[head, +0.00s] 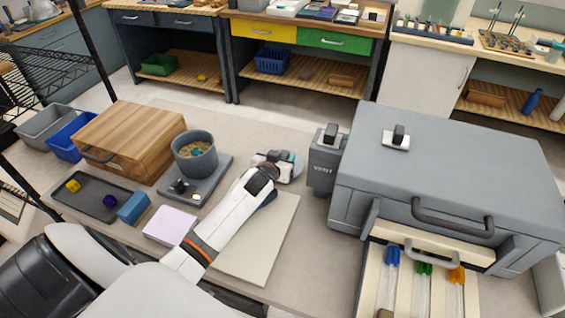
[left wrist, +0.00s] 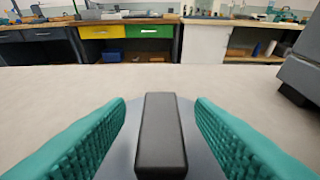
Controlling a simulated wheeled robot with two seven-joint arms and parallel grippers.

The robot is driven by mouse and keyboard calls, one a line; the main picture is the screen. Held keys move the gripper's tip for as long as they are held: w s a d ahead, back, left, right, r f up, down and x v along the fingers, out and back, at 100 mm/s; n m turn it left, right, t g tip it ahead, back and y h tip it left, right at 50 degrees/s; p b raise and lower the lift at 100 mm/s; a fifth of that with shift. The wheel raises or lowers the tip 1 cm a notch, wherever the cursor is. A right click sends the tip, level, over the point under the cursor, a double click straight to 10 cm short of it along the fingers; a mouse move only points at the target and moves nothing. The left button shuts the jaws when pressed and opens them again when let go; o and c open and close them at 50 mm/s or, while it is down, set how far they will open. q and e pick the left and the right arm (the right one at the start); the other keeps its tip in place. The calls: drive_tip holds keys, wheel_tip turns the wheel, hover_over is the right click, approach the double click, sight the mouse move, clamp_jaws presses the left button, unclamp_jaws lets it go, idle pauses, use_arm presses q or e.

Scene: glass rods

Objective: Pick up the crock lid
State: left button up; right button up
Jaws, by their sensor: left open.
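The crock lid (left wrist: 204,154) is a grey round disc with an upright black bar handle (left wrist: 160,135). In the left wrist view the handle stands between the two teal ribbed pads of my left gripper (left wrist: 160,140), with a gap on each side. My left gripper (head: 285,160) is open and low over the table in the head view, hiding most of the lid there. The open grey crock (head: 194,165) stands left of it, with grainy contents and something teal inside. My right gripper is not in view.
A grey box marked VENT (head: 323,175) and a large grey cabinet (head: 465,155) stand close on the right. The crock stands on a grey base (head: 215,181). A wooden box (head: 130,130), dark tray (head: 90,207) and pale mat (head: 262,250) are nearby.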

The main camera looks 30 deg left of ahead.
use_arm(q)
drive_tip(key=shift+w+f, duration=0.25)
drive_tip(key=shift+w, duration=0.25)
clamp_jaws()
drive_tip(key=shift+r, duration=0.15)
